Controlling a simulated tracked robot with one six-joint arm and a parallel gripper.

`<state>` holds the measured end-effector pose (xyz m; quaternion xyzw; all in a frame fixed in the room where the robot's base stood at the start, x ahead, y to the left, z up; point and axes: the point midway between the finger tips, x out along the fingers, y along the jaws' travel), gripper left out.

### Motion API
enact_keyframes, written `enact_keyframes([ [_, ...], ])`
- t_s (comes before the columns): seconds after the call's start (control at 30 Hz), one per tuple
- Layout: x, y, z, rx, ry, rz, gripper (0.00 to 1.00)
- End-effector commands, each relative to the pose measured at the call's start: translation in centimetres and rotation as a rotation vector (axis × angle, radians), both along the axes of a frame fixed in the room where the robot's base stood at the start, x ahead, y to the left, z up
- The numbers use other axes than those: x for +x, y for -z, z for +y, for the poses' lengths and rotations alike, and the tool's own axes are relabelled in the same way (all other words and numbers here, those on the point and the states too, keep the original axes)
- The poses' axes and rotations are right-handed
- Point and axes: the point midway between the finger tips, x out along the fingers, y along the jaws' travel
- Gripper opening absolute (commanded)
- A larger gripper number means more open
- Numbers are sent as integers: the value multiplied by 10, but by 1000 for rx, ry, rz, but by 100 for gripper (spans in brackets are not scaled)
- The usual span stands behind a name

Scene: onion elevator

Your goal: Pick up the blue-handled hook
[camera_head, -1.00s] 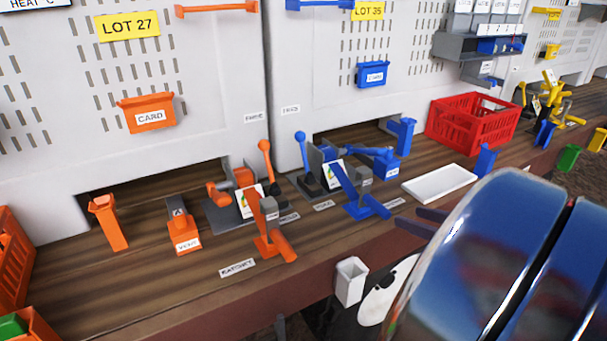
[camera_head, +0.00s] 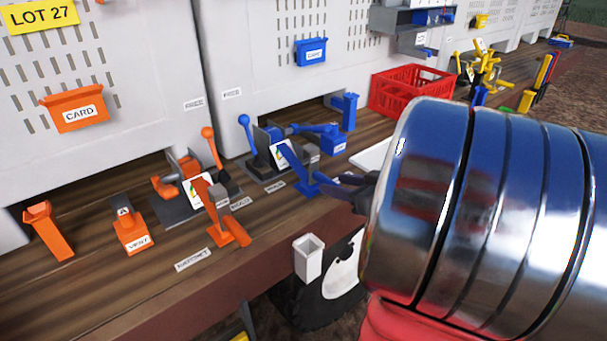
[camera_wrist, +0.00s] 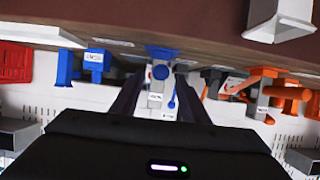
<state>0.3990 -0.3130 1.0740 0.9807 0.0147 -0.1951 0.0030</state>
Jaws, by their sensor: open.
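No hook shape stands out clearly. Thin upright handles, one of them blue (camera_head: 553,66), stand at the far right end of the bench in the head view, too small to make out. My gripper (camera_head: 350,184) is open and empty beside the blue lever (camera_head: 298,168) of the blue station. In the wrist view the bench appears upside down, and my gripper (camera_wrist: 160,100) has its two dark fingers apart. I cannot tell whether the fingers touch anything; my shiny arm hides part of the bench.
An orange station (camera_head: 195,185) stands left of the blue one. A red crate (camera_head: 410,90) stands at the back, with a white tray (camera_head: 372,156) partly hidden by my arm. A white holder (camera_head: 308,258) sits at the bench's front edge. The bench's front left (camera_head: 100,290) is clear.

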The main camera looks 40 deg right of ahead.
Motion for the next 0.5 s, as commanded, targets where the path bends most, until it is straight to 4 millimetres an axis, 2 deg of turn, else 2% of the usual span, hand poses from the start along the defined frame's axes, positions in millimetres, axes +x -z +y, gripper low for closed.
enact_keyframes([
  [0.5,8,4,0,1,2,0,41],
])
